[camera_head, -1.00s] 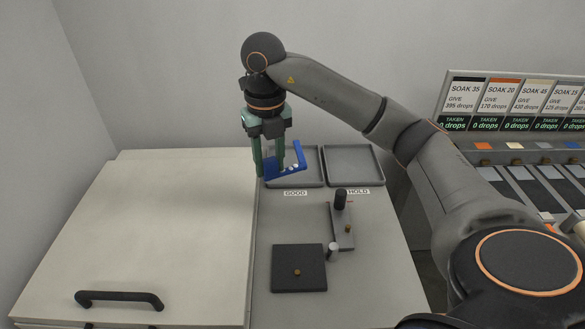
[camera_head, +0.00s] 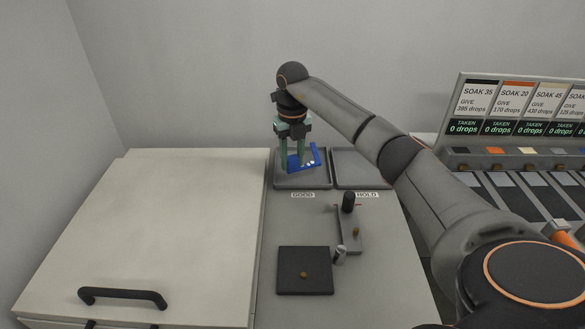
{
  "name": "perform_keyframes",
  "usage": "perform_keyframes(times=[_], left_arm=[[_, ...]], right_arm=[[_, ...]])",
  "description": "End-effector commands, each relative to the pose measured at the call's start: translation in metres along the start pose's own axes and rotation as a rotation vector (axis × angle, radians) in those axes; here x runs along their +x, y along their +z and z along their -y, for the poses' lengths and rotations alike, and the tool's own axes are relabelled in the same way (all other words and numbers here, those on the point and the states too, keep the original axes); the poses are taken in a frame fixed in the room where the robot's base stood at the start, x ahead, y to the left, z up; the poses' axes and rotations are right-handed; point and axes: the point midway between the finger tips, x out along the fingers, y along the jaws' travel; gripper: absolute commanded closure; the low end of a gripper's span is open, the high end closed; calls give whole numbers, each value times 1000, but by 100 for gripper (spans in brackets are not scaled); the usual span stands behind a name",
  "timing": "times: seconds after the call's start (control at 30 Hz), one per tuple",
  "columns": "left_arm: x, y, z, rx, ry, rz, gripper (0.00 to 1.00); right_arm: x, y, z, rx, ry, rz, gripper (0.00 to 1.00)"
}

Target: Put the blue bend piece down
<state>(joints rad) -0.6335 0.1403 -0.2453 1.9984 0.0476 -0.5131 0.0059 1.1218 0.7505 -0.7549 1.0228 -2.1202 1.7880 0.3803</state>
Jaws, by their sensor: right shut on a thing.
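The blue bend piece (camera_head: 317,155) is an L-shaped blue part with small white marks on its lower leg. My right gripper (camera_head: 299,163) has its green fingers pointing down and is shut on the bend piece. The piece is over the grey tray labelled GOOD (camera_head: 287,184), within its outline in the head view. I cannot tell whether the piece touches the tray floor. My left gripper is not in view.
The HOLD tray (camera_head: 352,170) stands to the right, partly behind my right arm. A dark square plate (camera_head: 304,281) and a grey fixture with a black post (camera_head: 348,203) lie nearer. A white lid with a black handle (camera_head: 122,293) fills the left. Sample racks with cards (camera_head: 520,110) stand at right.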

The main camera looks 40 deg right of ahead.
Motion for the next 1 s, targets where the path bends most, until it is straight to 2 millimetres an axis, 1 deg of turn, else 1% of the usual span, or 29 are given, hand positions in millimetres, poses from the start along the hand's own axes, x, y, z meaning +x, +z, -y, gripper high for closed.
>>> perform_keyframes(times=[0.03, 0.1, 0.2, 0.27, 0.47, 0.6, 0.63, 0.87, 0.9, 1.0], left_arm=[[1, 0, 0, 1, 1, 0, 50], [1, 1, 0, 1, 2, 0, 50], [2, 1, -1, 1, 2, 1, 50], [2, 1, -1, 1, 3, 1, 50], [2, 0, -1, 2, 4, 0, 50], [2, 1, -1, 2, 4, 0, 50], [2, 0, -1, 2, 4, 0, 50], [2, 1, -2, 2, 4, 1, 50], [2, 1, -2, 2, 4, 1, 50], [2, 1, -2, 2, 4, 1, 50]], right_arm=[[4, 2, 2, 1, 0, -2, 100], [17, 1, 1, -2, -1, -4, 100], [30, 1, 1, -1, 0, -2, 100], [33, 1, 1, 0, -1, -1, 100], [33, 1, 1, 0, -1, 0, 100], [36, 1, 1, 0, -1, 0, 100], [36, 1, 1, 0, 0, 0, 59], [36, 1, 1, 0, -1, -1, 33], [36, 1, 1, 0, -1, -1, 31], [36, 1, 1, 0, -1, -1, 31]])
